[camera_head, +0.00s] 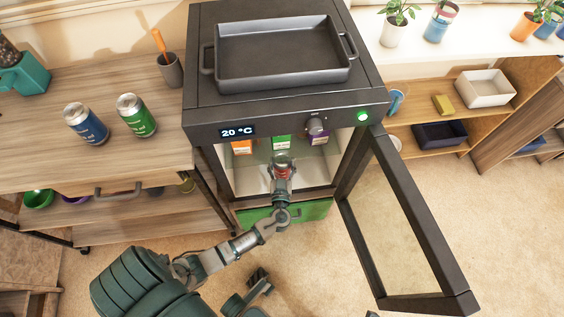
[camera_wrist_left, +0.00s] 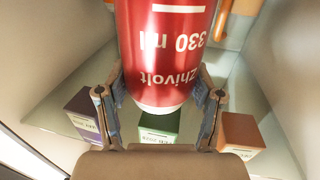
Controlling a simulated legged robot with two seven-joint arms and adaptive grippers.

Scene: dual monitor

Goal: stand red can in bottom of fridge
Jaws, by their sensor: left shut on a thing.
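The red can (camera_head: 282,158) is inside the open fridge (camera_head: 205,112), partly hidden by my left gripper (camera_head: 281,172). In the left wrist view, the red can (camera_wrist_left: 170,50) fills the upper middle with its lettering upside down. My left gripper (camera_wrist_left: 160,90) is shut on it, with one finger on each side. I cannot tell whether the can touches a surface beneath it. The fridge door (camera_head: 405,215) stands wide open to the right.
Orange (camera_head: 241,147), green (camera_head: 281,142) and purple (camera_head: 318,138) cartons stand inside the fridge behind the can. A grey tray (camera_head: 282,52) sits on top. Blue (camera_head: 86,123) and green (camera_head: 137,115) cans stand on the left counter. A green panel (camera_head: 312,211) shows below the opening.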

